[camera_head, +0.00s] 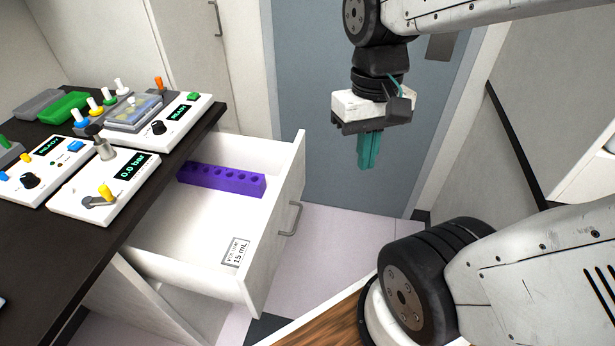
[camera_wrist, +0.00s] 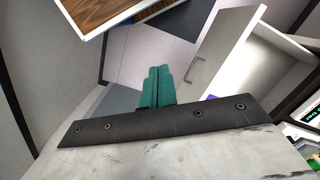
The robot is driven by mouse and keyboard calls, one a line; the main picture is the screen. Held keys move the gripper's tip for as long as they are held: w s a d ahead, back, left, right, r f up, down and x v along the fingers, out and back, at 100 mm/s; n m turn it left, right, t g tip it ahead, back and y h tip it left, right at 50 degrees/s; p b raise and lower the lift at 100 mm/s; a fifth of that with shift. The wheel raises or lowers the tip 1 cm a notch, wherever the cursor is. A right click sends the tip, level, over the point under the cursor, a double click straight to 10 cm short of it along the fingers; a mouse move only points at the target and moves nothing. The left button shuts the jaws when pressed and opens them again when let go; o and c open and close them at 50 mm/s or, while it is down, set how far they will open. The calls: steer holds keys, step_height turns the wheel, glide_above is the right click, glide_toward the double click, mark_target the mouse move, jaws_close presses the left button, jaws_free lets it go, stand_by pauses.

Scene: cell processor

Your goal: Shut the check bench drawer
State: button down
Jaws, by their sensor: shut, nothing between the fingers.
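The check bench drawer (camera_head: 176,243) is pulled well out from under the dark bench top. A purple rack with holes (camera_head: 222,180) and a "15 mL" label lie inside it. The drawer front (camera_head: 283,222) carries a grey bar handle (camera_head: 292,219). The wrist view also shows the drawer front (camera_wrist: 222,52) and handle (camera_wrist: 193,70), to the right of my fingers. My gripper (camera_head: 369,165) has teal fingers, closed together and empty, pointing down. It hangs in the air to the right of the drawer front, apart from it. In the wrist view my gripper (camera_wrist: 158,72) points toward the floor.
The bench top (camera_head: 60,265) holds white control boxes (camera_head: 115,180) with knobs and displays, and a green tray (camera_head: 64,107). A grey-blue door panel (camera_head: 325,130) stands behind my gripper. A wooden surface (camera_head: 328,325) is at the bottom. Open floor lies beyond the drawer front.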

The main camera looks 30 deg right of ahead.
steer(key=w+d+f+m+g+y, duration=0.1)
steer(key=w+d+f+m+y, duration=0.1)
steer(key=w+f+m+y, duration=0.3)
steer(key=w+d+f+m+g+y, duration=0.1)
steer(key=d+f+m+y, duration=0.15)
steer(key=f, duration=0.45)
steer(key=m+t+y, duration=0.5)
steer(key=m+t, duration=1.1)
steer(key=m, duration=0.1)
glide_toward(302, 169)
steer(key=x, duration=0.5)
steer(key=shift+w, duration=0.2)
steer(key=shift+x, duration=0.8)
steer(key=shift+w, duration=0.1)
